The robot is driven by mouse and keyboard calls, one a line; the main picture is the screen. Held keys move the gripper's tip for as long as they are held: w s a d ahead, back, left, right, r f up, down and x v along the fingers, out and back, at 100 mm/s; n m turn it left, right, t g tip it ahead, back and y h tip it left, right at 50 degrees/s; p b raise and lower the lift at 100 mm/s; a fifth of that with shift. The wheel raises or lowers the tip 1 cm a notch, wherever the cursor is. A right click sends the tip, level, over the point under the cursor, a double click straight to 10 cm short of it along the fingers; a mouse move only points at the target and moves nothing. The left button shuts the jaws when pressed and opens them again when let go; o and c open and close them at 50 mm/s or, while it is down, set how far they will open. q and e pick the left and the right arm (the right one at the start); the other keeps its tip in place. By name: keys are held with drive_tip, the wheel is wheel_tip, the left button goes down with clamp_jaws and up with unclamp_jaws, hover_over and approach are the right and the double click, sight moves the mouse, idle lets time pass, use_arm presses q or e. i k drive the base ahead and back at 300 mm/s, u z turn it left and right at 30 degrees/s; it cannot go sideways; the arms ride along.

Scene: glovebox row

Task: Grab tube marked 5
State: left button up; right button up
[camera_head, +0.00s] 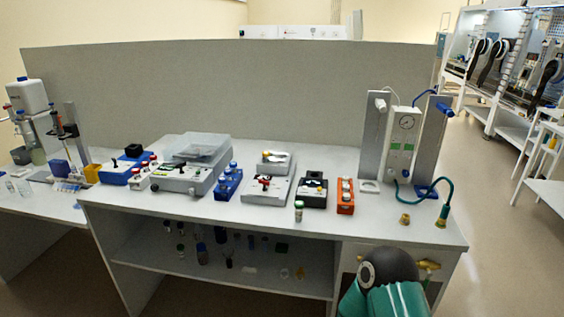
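I cannot read any number on the tubes, so I cannot tell which is marked 5. A small vial with a light cap and green band (298,211) stands alone near the front edge of the bench. A blue rack (229,184) holds several capped tubes, some with red or blue caps. An orange rack (345,196) to the right holds a few light-topped tubes. A small white and red holder (139,177) stands at the left. Neither of my grippers shows in this view.
The white bench (270,222) also carries a large grey instrument (186,180), a blue device (122,173), a black device (313,191) and a gauge panel (404,140) with a teal hose. A grey partition (230,90) stands behind. The lower shelf (150,258) holds several small bottles.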

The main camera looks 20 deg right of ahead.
sight(266, 154)
drive_tip(key=z, duration=0.05)
drive_tip(key=i, duration=1)
